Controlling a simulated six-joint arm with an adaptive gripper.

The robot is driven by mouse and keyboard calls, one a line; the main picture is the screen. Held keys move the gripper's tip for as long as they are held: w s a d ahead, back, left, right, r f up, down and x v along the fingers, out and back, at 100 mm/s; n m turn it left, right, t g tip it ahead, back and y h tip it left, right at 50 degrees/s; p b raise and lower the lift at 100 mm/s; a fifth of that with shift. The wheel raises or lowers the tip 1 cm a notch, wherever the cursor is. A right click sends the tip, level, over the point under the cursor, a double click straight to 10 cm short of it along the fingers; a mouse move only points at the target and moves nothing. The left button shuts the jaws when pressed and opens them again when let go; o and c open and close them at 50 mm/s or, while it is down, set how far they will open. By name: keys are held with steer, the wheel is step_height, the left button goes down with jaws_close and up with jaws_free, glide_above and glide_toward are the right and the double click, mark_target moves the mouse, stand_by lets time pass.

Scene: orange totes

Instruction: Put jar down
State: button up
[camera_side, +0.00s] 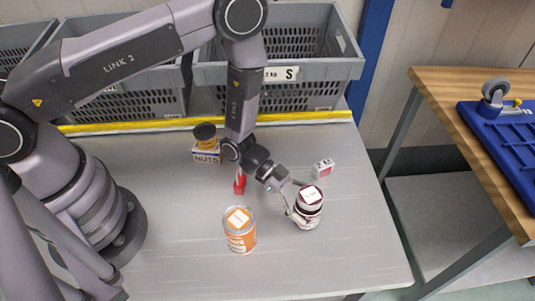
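A jar (306,217) with a dark red lid and a white label on top is at the right of the grey table (345,255). My gripper (297,203) reaches it from the upper left, with its fingers around the jar's sides. The fingers appear closed on the jar, though the far finger is partly hidden. The jar looks slightly tilted. I cannot tell whether its base touches the table or is just above it.
An orange can (240,236) stands left of the jar. A small white and red box (323,168) lies behind it. A red item (239,184) and a nuts jar (206,146) are farther back. Grey crates (335,70) line the back. The front right tabletop is free.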

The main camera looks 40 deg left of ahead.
steer(key=o, duration=0.4)
steer(key=shift+c, duration=0.2)
steer(key=shift+r, duration=0.1)
steer(key=w+v, duration=0.1)
steer(key=v, duration=1.1)
steer(key=shift+s, duration=0.45)
